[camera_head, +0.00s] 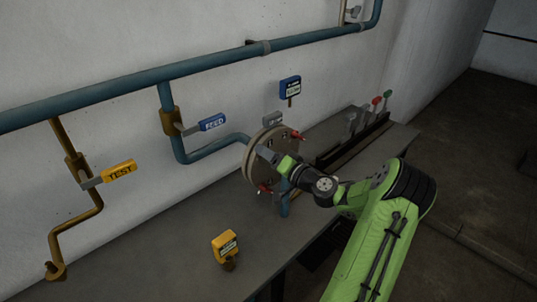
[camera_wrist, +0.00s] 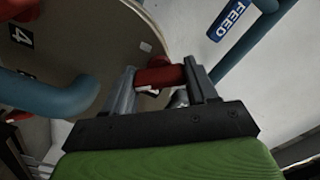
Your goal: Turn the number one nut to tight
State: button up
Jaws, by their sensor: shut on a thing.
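The round tan flange (camera_head: 249,160) stands upright on the bench at the end of the blue pipe. Red-handled nuts show at its upper right (camera_head: 297,135) and lower left (camera_head: 264,188). My gripper (camera_wrist: 160,72) is at the flange face, its two fingers shut on a red nut handle (camera_wrist: 158,77). The number for this held nut is not readable. A black tag with a white 4 (camera_wrist: 21,36) marks another red nut (camera_wrist: 20,8) at upper left in the wrist view. My gripper partly hides the flange face in the head view.
A blue FEED valve handle (camera_head: 212,122) and a yellow TEST handle (camera_head: 119,170) stick out from wall pipes. A yellow tagged item (camera_head: 225,245) stands on the bench front. Several levers (camera_head: 375,101) stand at the back right. A blue pipe (camera_wrist: 50,95) passes close to my gripper.

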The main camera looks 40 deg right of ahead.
jog(key=m+p, duration=0.1)
jog(key=m, duration=0.2)
jog(key=shift+m+p, duration=0.3)
jog(key=shift+m, duration=0.1)
jog(key=m+p, duration=0.2)
jog(key=m, duration=0.1)
jog(key=shift+m, duration=0.3)
jog(key=m+p, duration=0.2)
jog(key=m, duration=0.2)
jog(key=shift+p, duration=0.3)
jog(key=shift+f+m+p, duration=0.15)
jog(key=shift+m+p, duration=0.5)
jog(key=shift+m, duration=0.55)
jog(key=o, duration=1.1)
jog(key=shift+c, duration=0.2)
jog(key=s+b, duration=0.2)
jog(key=s, duration=1.3)
jog(key=shift+s+d, duration=0.25)
jog(key=shift+s, duration=0.15)
